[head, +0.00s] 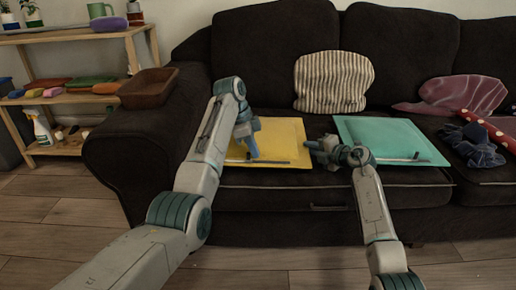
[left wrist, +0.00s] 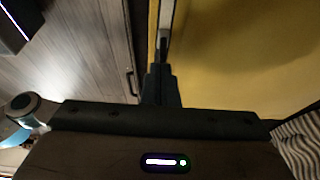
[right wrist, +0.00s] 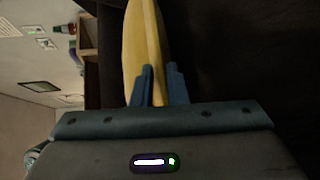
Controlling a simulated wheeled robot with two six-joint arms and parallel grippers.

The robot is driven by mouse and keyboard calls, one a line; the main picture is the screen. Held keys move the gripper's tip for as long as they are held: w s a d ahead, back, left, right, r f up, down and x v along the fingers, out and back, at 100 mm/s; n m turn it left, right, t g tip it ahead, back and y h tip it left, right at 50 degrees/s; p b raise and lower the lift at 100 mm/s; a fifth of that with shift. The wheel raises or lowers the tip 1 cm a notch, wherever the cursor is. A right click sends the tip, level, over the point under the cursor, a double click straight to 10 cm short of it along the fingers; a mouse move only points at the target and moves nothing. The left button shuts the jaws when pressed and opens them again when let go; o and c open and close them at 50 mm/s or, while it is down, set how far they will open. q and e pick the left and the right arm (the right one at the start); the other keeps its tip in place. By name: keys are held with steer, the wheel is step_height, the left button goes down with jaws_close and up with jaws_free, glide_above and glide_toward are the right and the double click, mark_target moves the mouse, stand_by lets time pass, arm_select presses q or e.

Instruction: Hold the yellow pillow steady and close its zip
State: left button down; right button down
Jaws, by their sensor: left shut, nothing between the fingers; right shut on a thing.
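The yellow pillow (head: 281,136) lies flat on the sofa seat, with its zip (head: 272,162) along the front edge. In the left wrist view the zip is a pale strip (left wrist: 166,17) beside the yellow cloth (left wrist: 235,60). My left gripper (head: 253,156) points down at the front part of the pillow; its fingers (left wrist: 161,70) are shut and empty by the strip. My right gripper (head: 308,146) is shut on the pillow's right edge; the pillow (right wrist: 143,45) stands between its fingers (right wrist: 158,72). Whether the zip's slider touches my left fingers I cannot tell.
A teal pillow (head: 385,132) with a similar front strip lies right of the yellow one, close behind my right gripper. A striped cushion (head: 333,78) leans on the sofa back. A brown tray (head: 149,88) sits on the left armrest. Dark cloth (head: 470,145) lies at right.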

arm_select(q)
steer(key=a, duration=0.9)
steer(key=shift+w+a, duration=0.15)
steer(key=shift+w, duration=0.05)
